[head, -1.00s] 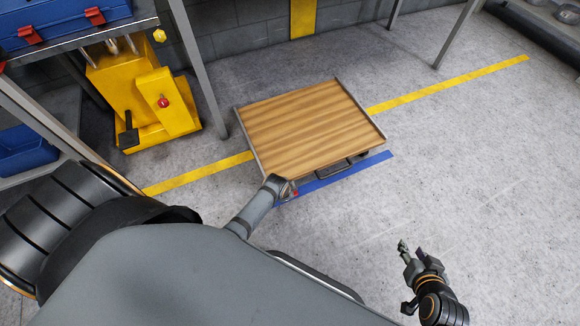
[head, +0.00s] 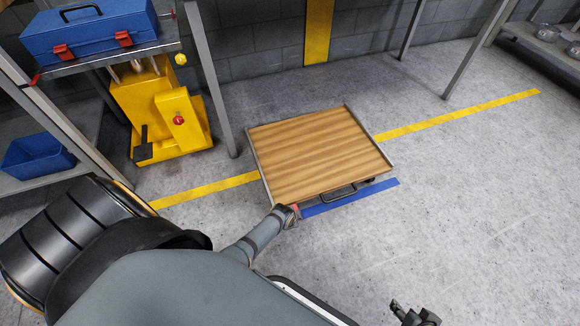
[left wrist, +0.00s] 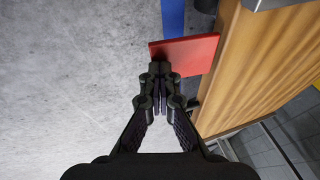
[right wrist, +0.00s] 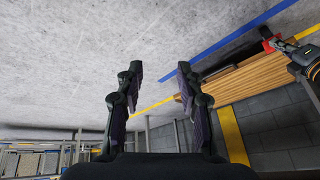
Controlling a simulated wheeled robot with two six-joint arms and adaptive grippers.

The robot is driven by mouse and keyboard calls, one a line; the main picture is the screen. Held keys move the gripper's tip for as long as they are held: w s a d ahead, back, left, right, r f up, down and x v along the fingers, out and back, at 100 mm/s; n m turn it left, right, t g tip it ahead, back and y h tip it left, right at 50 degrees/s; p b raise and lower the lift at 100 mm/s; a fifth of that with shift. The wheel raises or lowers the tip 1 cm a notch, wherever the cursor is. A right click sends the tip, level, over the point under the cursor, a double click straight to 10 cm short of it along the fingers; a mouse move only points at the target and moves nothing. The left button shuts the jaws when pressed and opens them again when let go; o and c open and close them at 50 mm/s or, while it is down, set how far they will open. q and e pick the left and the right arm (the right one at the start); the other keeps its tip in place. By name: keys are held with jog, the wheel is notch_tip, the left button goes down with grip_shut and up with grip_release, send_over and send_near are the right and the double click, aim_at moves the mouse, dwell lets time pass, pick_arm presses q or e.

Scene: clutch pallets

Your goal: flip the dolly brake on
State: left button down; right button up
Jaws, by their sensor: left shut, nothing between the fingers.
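The dolly (head: 318,152) has a wooden deck with grey side rails and stands on the floor. Its red brake pedal (left wrist: 186,54) sticks out from the deck's edge in the left wrist view. In the head view my left gripper (head: 290,217) is at the dolly's near left corner and mostly hides the pedal. In the left wrist view my left gripper (left wrist: 160,75) is shut and empty, its tips overlapping the pedal's near edge; I cannot tell if they touch. My right gripper (head: 408,312) is low in the head view; the right wrist view shows it open and empty (right wrist: 157,85).
The floor at right is clear.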

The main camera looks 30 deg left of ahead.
dwell(0.4)
